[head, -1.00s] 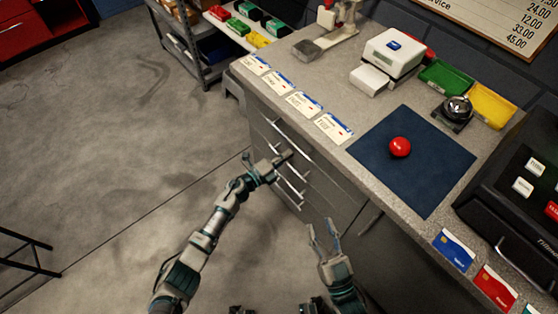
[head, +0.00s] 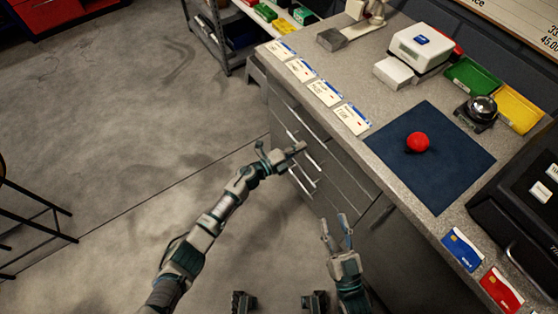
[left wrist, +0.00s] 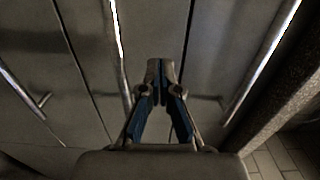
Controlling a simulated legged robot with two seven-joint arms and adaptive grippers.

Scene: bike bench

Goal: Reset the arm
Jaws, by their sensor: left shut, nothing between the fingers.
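My left gripper (head: 296,151) reaches in front of the drawer fronts (head: 330,165) of the counter, close to the bar handles. In the left wrist view its two fingers (left wrist: 161,72) are together with nothing between them, and drawer handles (left wrist: 262,62) run on both sides. I cannot tell whether it touches a handle. My right gripper (head: 337,228) is lower in the head view, pointing up beside the counter front. Its fingers are apart and nothing shows between them.
A dark stool (head: 35,215) stands far left. Open floor lies left of my arms.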

